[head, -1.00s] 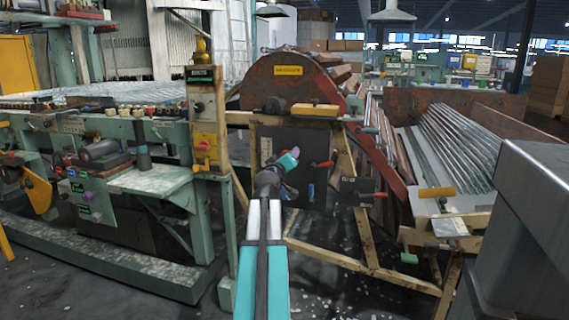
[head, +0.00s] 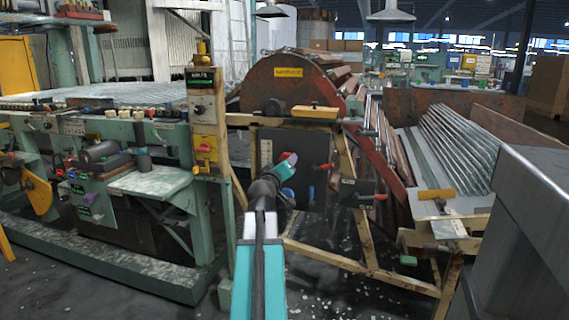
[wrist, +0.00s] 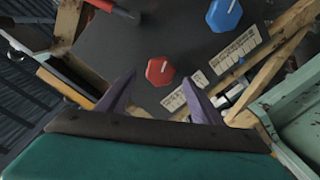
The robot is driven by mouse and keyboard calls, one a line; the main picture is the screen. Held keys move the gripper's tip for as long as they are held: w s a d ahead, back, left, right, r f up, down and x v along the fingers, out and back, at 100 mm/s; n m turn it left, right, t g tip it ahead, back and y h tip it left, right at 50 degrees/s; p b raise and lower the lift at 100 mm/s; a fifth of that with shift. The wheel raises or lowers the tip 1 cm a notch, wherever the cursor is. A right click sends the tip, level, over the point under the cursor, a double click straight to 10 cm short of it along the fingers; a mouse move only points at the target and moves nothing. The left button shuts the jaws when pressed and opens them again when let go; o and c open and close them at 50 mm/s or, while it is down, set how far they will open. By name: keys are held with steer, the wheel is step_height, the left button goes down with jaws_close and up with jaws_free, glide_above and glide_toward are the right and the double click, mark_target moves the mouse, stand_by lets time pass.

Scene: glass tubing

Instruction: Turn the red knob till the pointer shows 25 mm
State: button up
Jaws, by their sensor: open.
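The red knob (wrist: 160,71), faceted with a white mark, is on a dark panel in the wrist view, just beyond my gripper (wrist: 160,92). The two fingers are spread apart on either side of the line to the knob, with nothing between them. Pale scale plates (wrist: 236,50) sit beside the knobs; their figures and pointer are too small to read. In the head view my gripper (head: 285,170) is in front of the dark panel (head: 312,150), and a bit of red (head: 291,157) shows at its tip. A pale scale (head: 266,152) is left of it.
A blue knob (wrist: 224,15) is beside the red knob, and a red-handled lever (wrist: 115,10) is on the panel's other side. Wooden frame beams (wrist: 282,58) border the panel. In the head view a green machine (head: 165,185) stands left and a grey cabinet (head: 525,240) right.

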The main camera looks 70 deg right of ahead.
steer(key=a+b, duration=0.1)
steer(key=a, duration=0.6)
steer(key=shift+s, duration=0.45)
steer(key=a+b, duration=0.1)
steer(key=b, duration=0.3)
steer(key=shift+s+a+r, duration=0.1)
steer(key=shift+a+r, duration=0.1)
steer(key=shift+a+b, duration=0.3)
steer(key=shift+b, duration=0.6)
steer(key=shift+a+r+b, duration=0.15)
steer(key=shift+a+b, duration=0.05)
steer(key=shift+b, duration=0.1)
